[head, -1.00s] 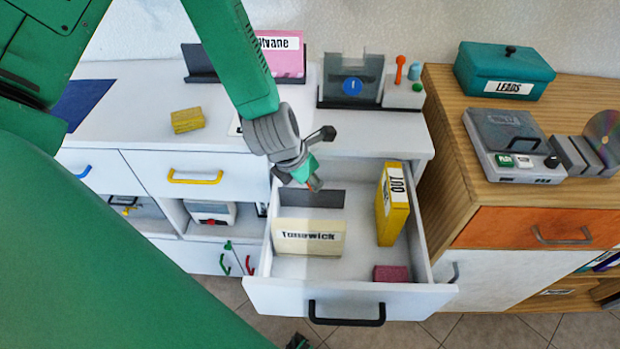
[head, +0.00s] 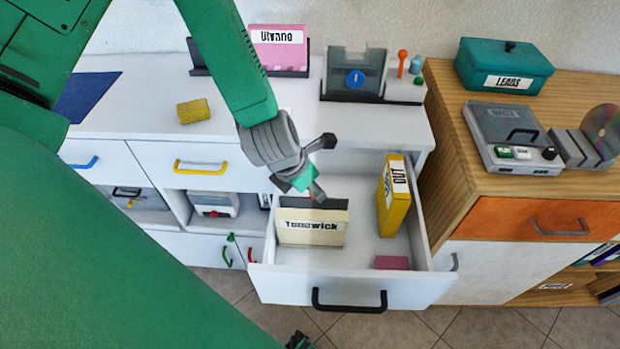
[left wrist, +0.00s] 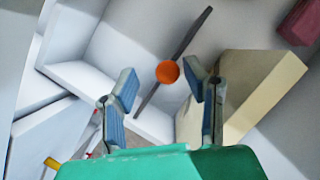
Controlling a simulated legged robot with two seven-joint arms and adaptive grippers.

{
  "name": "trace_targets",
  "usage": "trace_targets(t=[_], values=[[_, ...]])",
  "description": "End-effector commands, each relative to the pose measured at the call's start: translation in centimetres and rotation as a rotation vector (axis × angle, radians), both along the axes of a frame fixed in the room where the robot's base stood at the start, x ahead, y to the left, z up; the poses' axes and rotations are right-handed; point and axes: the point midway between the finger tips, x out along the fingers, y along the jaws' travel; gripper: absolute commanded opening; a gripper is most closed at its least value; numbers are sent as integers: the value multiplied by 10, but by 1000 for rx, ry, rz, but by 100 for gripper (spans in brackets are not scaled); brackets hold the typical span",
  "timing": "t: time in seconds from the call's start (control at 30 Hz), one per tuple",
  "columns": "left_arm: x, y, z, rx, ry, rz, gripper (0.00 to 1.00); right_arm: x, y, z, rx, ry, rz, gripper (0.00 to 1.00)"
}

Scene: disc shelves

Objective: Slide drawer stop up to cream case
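The drawer stop is a thin dark grey plate (head: 300,201) standing across the open drawer, just behind the cream case (head: 312,228) labelled Tonowick. The case stands upright. In the left wrist view the plate (left wrist: 187,48) is seen edge-on, and a narrow gap shows between it and the cream case (left wrist: 262,85). The head view hides part of the plate behind the gripper and case.
The drawer's white front (head: 420,289) has a black handle. The drawer floor right of the cream case is partly clear.

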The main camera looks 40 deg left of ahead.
Motion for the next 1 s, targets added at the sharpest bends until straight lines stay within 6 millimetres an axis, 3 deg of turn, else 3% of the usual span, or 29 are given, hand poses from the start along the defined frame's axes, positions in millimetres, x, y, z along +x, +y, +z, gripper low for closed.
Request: trace_targets(t=[0.27, 0.7, 1.0], values=[[-5, 1, 17, 0, -3, 0, 41, -2, -1, 0, 1, -2, -1, 80], [-35, 15, 90, -5, -3, 0, 41, -2, 0, 1, 0, -2, 0, 80], [-43, 16, 108, -4, 1, 0, 41, -2, -1, 0, 1, -2, -1, 80]])
